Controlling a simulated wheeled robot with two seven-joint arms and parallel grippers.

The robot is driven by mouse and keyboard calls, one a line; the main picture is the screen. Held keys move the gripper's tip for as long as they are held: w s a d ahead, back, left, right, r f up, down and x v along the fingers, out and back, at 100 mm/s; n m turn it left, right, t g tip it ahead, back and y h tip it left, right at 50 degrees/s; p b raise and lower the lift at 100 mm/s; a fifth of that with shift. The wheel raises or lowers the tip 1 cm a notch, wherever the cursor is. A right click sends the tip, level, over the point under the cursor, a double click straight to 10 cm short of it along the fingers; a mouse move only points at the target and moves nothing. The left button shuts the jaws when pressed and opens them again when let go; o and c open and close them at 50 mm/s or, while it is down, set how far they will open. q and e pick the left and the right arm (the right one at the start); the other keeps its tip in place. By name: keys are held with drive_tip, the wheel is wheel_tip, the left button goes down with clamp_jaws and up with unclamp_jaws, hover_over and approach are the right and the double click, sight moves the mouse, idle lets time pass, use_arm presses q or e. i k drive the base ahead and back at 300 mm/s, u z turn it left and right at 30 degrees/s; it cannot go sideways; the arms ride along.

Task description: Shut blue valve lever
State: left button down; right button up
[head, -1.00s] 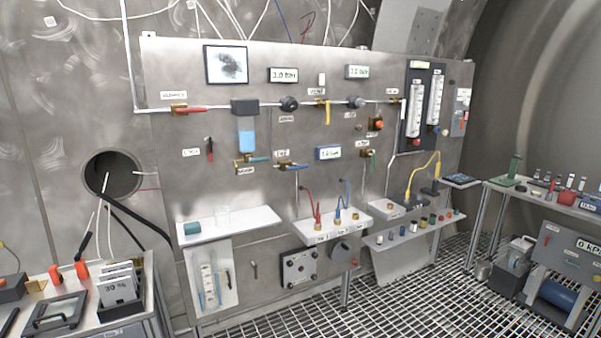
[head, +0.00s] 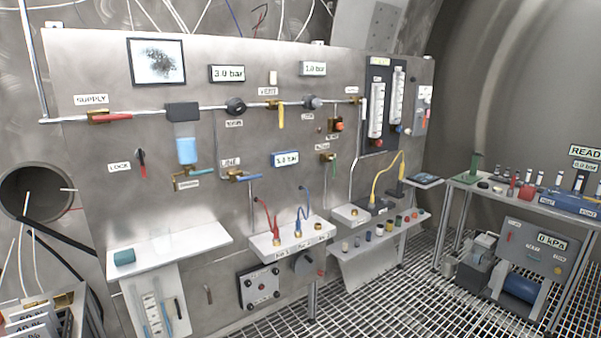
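A valve with a blue lever (head: 247,178) sits on the steel wall panel, under a tag that seems to read LINE. The lever points right from its brass body, roughly level and in line with the short pipe. Just left of it is another brass valve with a teal lever (head: 203,171), tilted slightly up to the right, below a blue-filled bowl (head: 187,150). Neither of my grippers is in view, and nothing touches the levers.
A red lever (head: 116,117) is on the SUPPLY pipe and a yellow lever (head: 281,120) hangs down at VENT. A white shelf (head: 185,245) and a white hose block (head: 275,247) jut out below. Grating floor (head: 400,290) is open in front. A bench (head: 470,190) stands right.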

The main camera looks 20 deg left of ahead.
sight(239, 179)
drive_tip(key=z, duration=0.2)
drive_tip(key=i, duration=0.85)
drive_tip(key=u, duration=0.05)
